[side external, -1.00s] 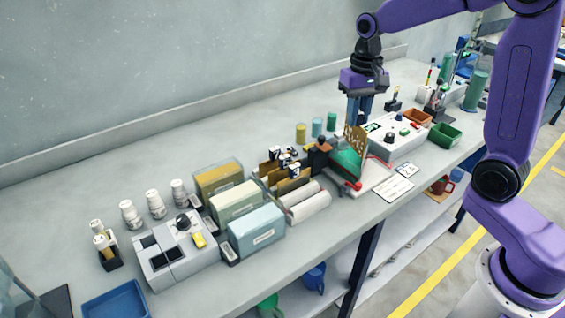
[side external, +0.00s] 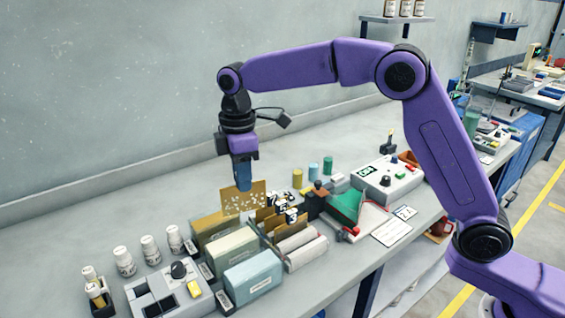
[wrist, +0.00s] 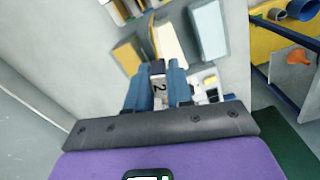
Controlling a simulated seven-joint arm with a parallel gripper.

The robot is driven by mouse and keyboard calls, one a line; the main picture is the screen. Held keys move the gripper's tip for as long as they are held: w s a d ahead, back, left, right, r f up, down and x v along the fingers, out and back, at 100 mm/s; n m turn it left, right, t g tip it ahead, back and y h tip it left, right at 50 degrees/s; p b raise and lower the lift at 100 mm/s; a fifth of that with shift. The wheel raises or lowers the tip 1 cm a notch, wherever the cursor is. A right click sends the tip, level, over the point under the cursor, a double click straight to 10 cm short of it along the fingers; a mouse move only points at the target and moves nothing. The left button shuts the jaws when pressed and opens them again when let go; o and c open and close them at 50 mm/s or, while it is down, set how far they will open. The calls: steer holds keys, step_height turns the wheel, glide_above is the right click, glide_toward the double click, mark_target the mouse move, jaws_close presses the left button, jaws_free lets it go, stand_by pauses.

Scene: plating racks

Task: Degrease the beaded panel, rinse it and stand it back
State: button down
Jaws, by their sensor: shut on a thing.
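My gripper (side external: 241,188) is shut on the beaded panel (side external: 243,201), a tan plate with pale specks on its face. It hangs upright above the tanks. The wrist view shows a tag marked 2 between my blue fingers (wrist: 157,88) and the panel's narrow tan edge (wrist: 153,38) beyond. Three box tanks stand in a row: brown-yellow (side external: 206,228), pale green (side external: 230,252) and pale blue (side external: 253,278). The panel's lower edge is close to the brown-yellow tank's far rim; whether it overlaps the opening I cannot tell. A rack with several tagged panels (side external: 280,217) stands just right.
White rolls (side external: 301,252) lie in front of the rack. A green wedge on a white board (side external: 345,206) and a control box (side external: 388,178) stand to the right. White jars (side external: 124,261) and a grey unit (side external: 166,292) stand left.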

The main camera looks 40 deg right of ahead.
mark_target(230, 229)
steer(key=a+n, duration=0.1)
steer(key=a, duration=0.1)
steer(key=a+n, duration=0.2)
steer(key=shift+s+a+f, duration=0.1)
steer(key=shift+s+a, duration=0.05)
steer(key=shift+s, duration=0.05)
steer(key=shift+f, duration=0.15)
step_height(230, 229, down, 12)
steer(key=shift+r, duration=0.25)
stand_by(2.4)
steer(key=shift+f, duration=0.15)
stand_by(3.9)
